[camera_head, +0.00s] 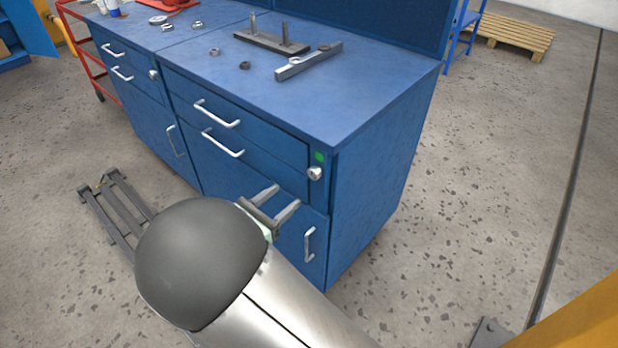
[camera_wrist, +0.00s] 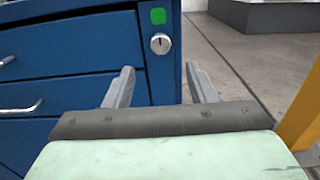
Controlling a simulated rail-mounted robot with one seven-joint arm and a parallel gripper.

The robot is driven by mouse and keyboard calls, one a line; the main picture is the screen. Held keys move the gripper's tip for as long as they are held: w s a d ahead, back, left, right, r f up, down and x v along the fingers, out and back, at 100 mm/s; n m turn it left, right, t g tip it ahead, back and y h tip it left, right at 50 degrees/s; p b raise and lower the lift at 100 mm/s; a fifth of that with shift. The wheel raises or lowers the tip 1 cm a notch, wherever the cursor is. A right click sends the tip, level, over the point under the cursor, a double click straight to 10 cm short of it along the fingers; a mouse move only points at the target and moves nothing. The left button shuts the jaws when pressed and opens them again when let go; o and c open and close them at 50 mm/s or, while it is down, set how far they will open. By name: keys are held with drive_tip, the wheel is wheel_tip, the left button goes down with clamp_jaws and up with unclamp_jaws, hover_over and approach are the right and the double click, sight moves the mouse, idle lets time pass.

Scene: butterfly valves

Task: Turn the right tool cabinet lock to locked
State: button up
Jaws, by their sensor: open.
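The right tool cabinet (camera_head: 365,190) is blue with silver drawer handles. Its lock (camera_head: 315,173) is a round silver knob at the right end of the front, below a green marker (camera_head: 319,156). In the wrist view the lock (camera_wrist: 160,43) shows a dark, roughly vertical slot, with the green marker (camera_wrist: 158,16) above it. My gripper (camera_head: 283,198) is open and empty in front of the cabinet, left of and below the lock in the head view. In the wrist view my gripper's fingers (camera_wrist: 162,84) point toward the cabinet, and the lock appears beyond and between them, apart from both.
Another blue cabinet (camera_head: 140,95) with its own lock (camera_head: 153,74) adjoins on the left. A metal bar (camera_head: 308,62), a dark block with pegs (camera_head: 270,42) and small rings lie on top. The floor right of the cabinet is open.

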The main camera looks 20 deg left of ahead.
sight(312, 175)
drive_tip(key=x, duration=0.9)
drive_tip(key=shift+w+d, duration=0.15)
drive_tip(key=shift+w, duration=0.05)
drive_tip(key=c, duration=1)
